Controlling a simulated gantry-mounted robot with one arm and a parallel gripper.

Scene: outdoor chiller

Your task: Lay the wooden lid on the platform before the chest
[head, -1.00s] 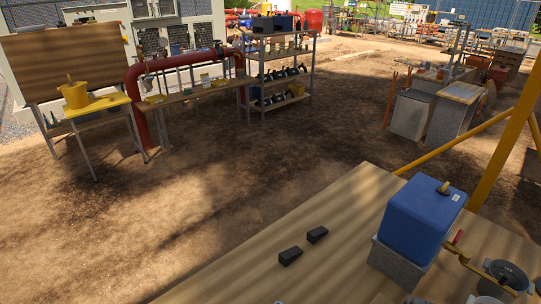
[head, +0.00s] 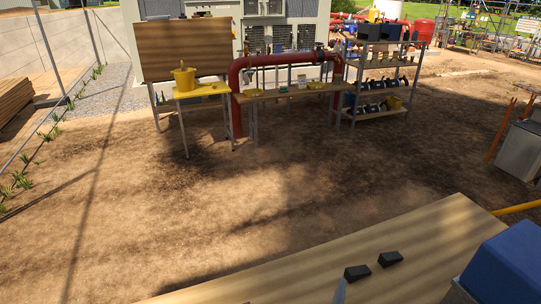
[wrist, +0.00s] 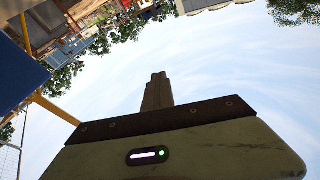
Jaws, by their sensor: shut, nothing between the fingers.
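My gripper (wrist: 157,78) is shut and empty in the wrist view, its fingers together against open sky. I cannot make it out for certain in the head view. A pale grey box (head: 519,152), possibly the chest or its neighbour, is cut off at the head view's right edge. No wooden lid can be made out for certain now. An upright wooden panel (head: 184,50) stands at the back left, and I cannot tell whether it is related. The platform cannot be identified.
Shelves (head: 375,85) and a red pipe (head: 236,95) stand behind. The middle dirt ground is clear.

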